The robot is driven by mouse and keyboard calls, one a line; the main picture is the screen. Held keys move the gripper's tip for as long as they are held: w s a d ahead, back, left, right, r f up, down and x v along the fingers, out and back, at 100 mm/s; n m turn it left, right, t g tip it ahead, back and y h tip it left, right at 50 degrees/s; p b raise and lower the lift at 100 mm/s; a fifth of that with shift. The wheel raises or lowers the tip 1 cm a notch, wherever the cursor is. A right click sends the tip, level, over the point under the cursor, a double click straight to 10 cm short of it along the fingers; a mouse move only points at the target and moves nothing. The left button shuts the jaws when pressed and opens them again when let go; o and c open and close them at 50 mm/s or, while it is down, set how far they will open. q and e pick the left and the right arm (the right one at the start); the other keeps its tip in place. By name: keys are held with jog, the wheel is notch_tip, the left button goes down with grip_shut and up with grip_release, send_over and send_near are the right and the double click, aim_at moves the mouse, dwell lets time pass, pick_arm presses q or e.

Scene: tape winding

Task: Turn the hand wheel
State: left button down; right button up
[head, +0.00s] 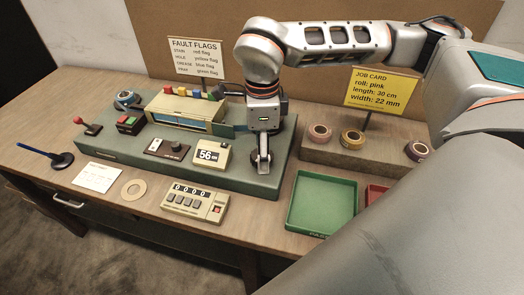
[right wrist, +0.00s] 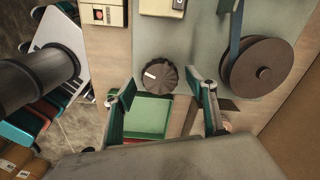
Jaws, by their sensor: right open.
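The hand wheel (right wrist: 160,76) is a dark, ribbed round knob with a white mark, seen in the right wrist view on the grey-green machine base. My right gripper (right wrist: 163,88) is open, with one finger on each side of the wheel in that view. I cannot tell whether the fingers touch it. My left gripper is not in view.
A dark reel (right wrist: 258,68) with blue tape stands close to the right finger. A green tray (head: 322,203) lies right of the base, near a wooden block with tape rolls (head: 320,134). A counter box (head: 195,203) and a length display (head: 210,155) are to the left.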

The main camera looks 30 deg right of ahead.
jog(key=shift+f, duration=0.4)
jog(key=c, duration=1.1)
jog(key=m, duration=0.4)
jog(key=shift+m, duration=0.3)
jog(key=shift+r+m+b, duration=0.1)
jog(key=shift+m+b, duration=0.35)
jog(key=shift+m, duration=1.85)
